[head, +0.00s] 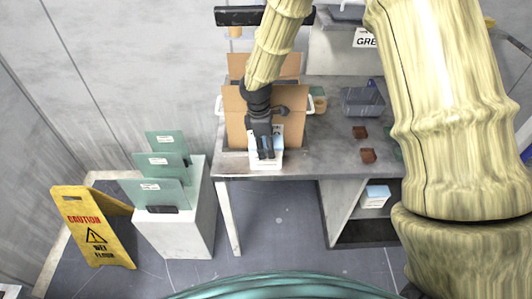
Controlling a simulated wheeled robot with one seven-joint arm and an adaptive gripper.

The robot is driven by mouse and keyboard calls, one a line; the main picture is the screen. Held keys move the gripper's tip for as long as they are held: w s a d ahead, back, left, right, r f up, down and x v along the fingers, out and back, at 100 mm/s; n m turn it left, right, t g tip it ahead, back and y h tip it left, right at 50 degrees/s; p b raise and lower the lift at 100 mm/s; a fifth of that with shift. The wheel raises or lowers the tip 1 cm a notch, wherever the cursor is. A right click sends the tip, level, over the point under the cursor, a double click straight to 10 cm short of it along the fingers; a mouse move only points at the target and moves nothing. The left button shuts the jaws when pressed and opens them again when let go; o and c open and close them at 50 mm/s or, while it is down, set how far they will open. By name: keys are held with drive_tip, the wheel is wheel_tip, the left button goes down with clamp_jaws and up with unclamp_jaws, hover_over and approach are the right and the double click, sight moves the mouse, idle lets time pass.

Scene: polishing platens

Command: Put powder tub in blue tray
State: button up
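My gripper (264,152) is dark and points down over the front left of the grey table. A white container with a blue-grey upper part (267,163) is right behind and below its fingers, at the table's front edge. It may be the powder tub, but its label is too small to read. The fingers overlap it in the picture; I cannot tell whether they grip it. A similar white box with a pale blue top (376,196) sits on the shelf under the table.
An open cardboard box (236,107) stands behind my gripper. Green panels (160,190) stand on a white pedestal at left, beside a yellow wet-floor sign (92,225).

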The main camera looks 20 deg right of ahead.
drive_tip(key=c, duration=0.7)
clamp_jaws()
drive_tip(key=shift+r, duration=0.2)
